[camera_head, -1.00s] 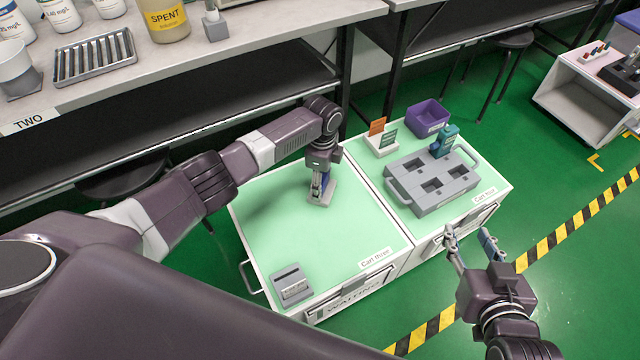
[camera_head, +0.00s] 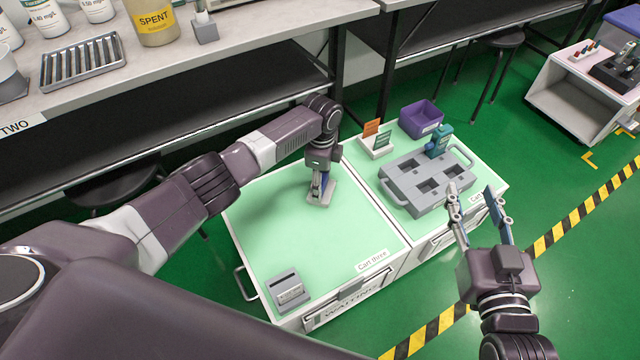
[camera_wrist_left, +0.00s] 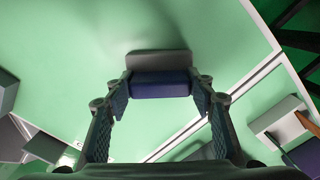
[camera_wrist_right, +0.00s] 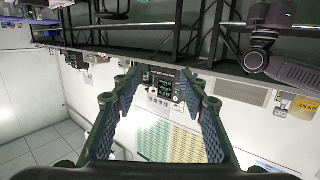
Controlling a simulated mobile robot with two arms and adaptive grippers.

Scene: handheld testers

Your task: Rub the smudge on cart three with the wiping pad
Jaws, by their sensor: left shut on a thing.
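The wiping pad (camera_head: 320,197) is a grey block with a blue-purple grip (camera_wrist_left: 161,84). My left gripper (camera_head: 319,182) is shut on that grip. The pad's grey base (camera_wrist_left: 158,62) is down at the pale green top of cart three (camera_head: 300,235), towards its back right; I cannot tell whether it touches. A faint dark patch (camera_wrist_left: 140,30) lies just beyond the pad in the left wrist view; I cannot tell smudge from shadow. My right gripper (camera_head: 472,195) is open and empty, in front of the neighbouring cart.
A grey slotted block (camera_head: 288,291) stands at cart three's front left. The neighbouring cart holds a grey tray (camera_head: 428,208) with a teal handheld tester (camera_head: 439,141), a card holder (camera_head: 376,146) and a purple bin (camera_head: 421,119). A bench (camera_head: 190,75) runs behind.

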